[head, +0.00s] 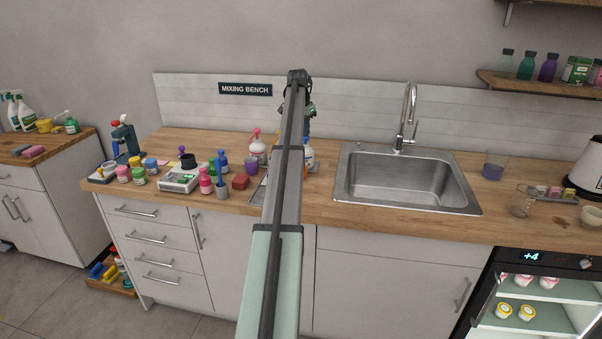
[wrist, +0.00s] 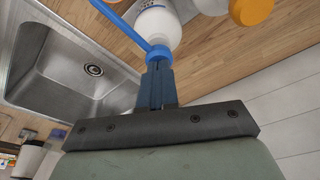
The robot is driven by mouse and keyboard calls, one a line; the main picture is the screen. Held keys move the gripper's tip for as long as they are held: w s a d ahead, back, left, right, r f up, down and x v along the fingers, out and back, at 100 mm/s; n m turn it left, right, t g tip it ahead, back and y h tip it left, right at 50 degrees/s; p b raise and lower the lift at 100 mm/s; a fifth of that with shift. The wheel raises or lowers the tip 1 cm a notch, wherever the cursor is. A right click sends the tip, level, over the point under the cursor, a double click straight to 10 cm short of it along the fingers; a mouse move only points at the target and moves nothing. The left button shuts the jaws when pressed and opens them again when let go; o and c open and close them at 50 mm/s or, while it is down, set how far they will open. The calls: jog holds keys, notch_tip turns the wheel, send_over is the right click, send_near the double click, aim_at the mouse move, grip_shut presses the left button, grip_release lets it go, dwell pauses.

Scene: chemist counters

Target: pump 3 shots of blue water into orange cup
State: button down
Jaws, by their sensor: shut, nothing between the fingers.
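A white bottle (wrist: 157,30) with a blue pump head (wrist: 158,54) and a long blue spout stands on the counter in the wrist view. In the head view the blue-pump bottle (head: 309,155) is partly hidden behind my arm. My gripper (wrist: 160,70) is shut and empty, its fingertips right at the pump head; I cannot tell whether they touch it. An orange round thing (wrist: 251,9), perhaps the orange cup, is at the wrist view's top edge, cut off by it. In the head view my fingers are mostly hidden by the arm.
The sink (head: 407,180) with its tall tap (head: 407,120) lies right of the bottle. A pink-pump bottle (head: 258,150) stands left of my arm. Several small bottles, jars and a scale (head: 180,180) crowd the left counter.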

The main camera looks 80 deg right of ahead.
jog(key=shift+d+v, duration=0.2)
jog(key=shift+v, duration=1.05)
jog(key=shift+s+f, duration=0.1)
jog(key=shift+s, duration=0.05)
jog(key=shift+f, duration=0.35)
jog(key=shift+f, duration=0.85)
jog(key=shift+r, duration=0.2)
jog(key=shift+v, duration=1.15)
jog(key=shift+s+d+r, duration=0.1)
jog(key=shift+d, duration=0.1)
